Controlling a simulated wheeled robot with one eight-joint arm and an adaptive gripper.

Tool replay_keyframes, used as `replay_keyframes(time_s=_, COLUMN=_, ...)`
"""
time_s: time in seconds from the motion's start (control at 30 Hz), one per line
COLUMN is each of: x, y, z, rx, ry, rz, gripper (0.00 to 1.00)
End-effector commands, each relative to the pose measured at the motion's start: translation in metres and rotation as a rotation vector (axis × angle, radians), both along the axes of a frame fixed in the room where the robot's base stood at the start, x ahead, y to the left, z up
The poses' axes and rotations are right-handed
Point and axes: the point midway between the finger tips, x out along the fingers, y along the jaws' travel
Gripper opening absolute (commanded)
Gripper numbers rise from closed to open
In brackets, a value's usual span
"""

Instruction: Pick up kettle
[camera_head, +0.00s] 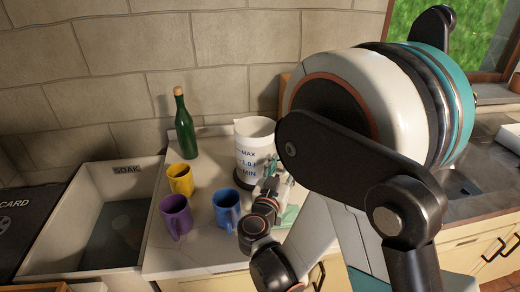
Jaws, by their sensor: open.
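The kettle (252,136) is a white jug with blue level marks reading MAX and MIN. It stands upright on a dark base on the pale counter, near the wall. Its right side is partly hidden behind my arm. My gripper (271,184) is at the kettle's lower right front. It is small in the picture and partly covered by my own wrist, and the jaws are open. I cannot tell whether the fingers touch the kettle.
A blue mug (226,208), a purple mug (175,214) and a yellow mug (180,179) stand left of the kettle. A green corked bottle (185,130) stands behind them. A sink labelled SOAK (80,225) is at left. The counter (190,259) is clear at its front edge.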

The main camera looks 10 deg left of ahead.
Motion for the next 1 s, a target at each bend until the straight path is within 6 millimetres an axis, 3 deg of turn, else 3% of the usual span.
replay_keyframes(time_s=0.17, x=0.011, y=-0.003, z=-0.001, rx=0.0, ry=0.0, rz=-0.001, gripper=0.4)
replay_keyframes(time_s=0.5, x=0.053, y=-0.012, z=-0.001, rx=0.0, ry=0.001, rz=-0.001, gripper=0.4)
replay_keyframes(time_s=0.77, x=0.056, y=-0.012, z=0.001, rx=0.0, ry=0.001, rz=0.0, gripper=0.4)
replay_keyframes(time_s=0.8, x=0.056, y=-0.012, z=0.001, rx=0.0, ry=0.001, rz=0.0, gripper=0.38)
replay_keyframes(time_s=0.97, x=0.056, y=-0.012, z=0.001, rx=0.0, ry=0.001, rz=0.0, gripper=0.02)
replay_keyframes(time_s=1.0, x=0.056, y=-0.012, z=0.001, rx=0.0, ry=0.001, rz=0.0, gripper=0.0)
